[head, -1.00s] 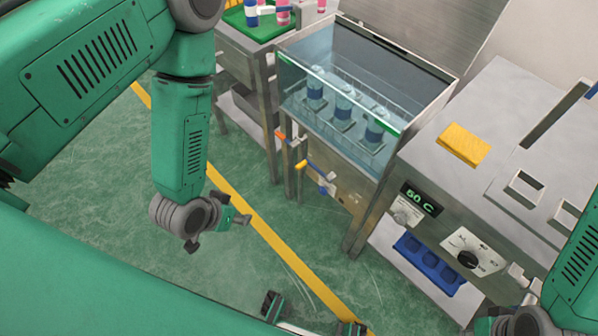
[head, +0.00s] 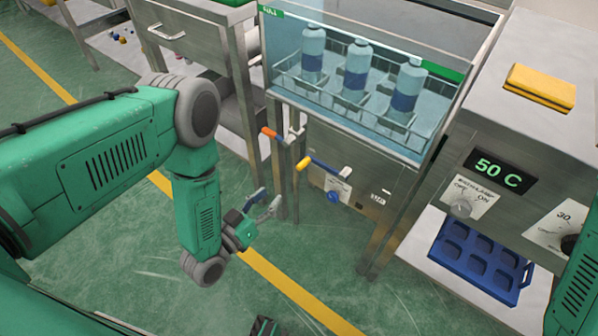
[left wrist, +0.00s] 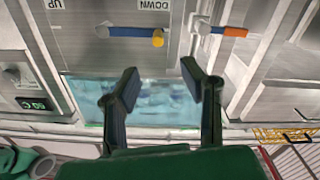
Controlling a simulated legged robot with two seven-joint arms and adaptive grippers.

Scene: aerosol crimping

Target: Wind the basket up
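A glass-fronted tank (head: 290,101) stands at upper middle. Inside, a wire basket (head: 333,93) holds three blue-banded cans (head: 356,68); I cannot tell how deep the water covers them. On the steel front below is a crank with a blue arm and yellow grip (head: 304,163). The crank also shows in the left wrist view (left wrist: 133,32), beside the word DOWN. My left gripper (head: 265,203) is open and empty, below and left of the crank and apart from it. Its two spread fingers show in the left wrist view (left wrist: 160,85).
An orange-ended lever (head: 268,132) sits left of the crank, close to a table leg. At right is a steel unit with a 50 C display (head: 497,170), a yellow block (head: 541,84) on top and a blue tray (head: 478,258) below. Green floor in front is clear.

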